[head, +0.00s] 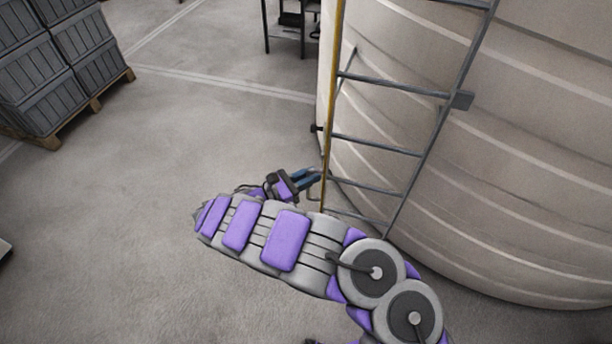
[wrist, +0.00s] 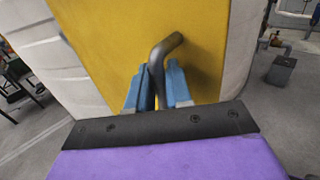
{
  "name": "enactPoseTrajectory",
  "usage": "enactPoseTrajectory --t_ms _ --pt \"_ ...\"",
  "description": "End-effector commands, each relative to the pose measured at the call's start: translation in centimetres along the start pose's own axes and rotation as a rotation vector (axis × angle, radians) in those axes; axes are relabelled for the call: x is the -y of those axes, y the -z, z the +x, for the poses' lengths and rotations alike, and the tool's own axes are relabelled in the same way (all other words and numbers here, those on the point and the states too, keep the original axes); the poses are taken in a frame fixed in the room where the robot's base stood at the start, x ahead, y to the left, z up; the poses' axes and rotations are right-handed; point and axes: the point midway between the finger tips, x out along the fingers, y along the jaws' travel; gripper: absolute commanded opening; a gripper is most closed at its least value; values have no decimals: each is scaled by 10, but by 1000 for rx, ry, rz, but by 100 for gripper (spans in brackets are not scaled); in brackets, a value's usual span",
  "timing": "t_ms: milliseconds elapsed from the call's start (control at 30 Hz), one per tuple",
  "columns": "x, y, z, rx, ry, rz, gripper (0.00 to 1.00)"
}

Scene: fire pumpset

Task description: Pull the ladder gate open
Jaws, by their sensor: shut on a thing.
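The ladder gate (wrist: 110,40) is a flat yellow panel that fills the middle of the wrist view. In the head view the gate (head: 333,80) shows almost edge-on as a thin yellow strip beside the ladder (head: 388,135). A dark bent handle (wrist: 164,50) stands out from the panel. My gripper (wrist: 157,90) has its blue fingers on both sides of the handle's lower part and is shut on it. In the head view my gripper (head: 310,177) is at the strip's lower end, partly hidden by my arm; the handle is barely visible there.
A large pale ribbed tank (head: 510,150) stands behind the ladder on the right. Stacked grey crates (head: 60,70) sit on a wooden pallet (head: 110,90) at upper left. A dark table (head: 290,30) stands at the back. The floor left of the gate is clear.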

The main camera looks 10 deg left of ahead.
Motion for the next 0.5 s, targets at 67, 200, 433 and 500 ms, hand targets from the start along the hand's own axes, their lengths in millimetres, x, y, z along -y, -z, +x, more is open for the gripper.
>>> enactPoseTrajectory --t_ms 67,200,433,500 --pt "-1 0 0 -1 7 1 0" --pt "-3 0 -2 1 11 0 0" --pt "-6 0 -4 5 9 -2 0" --pt "-6 0 -5 5 9 -2 0"
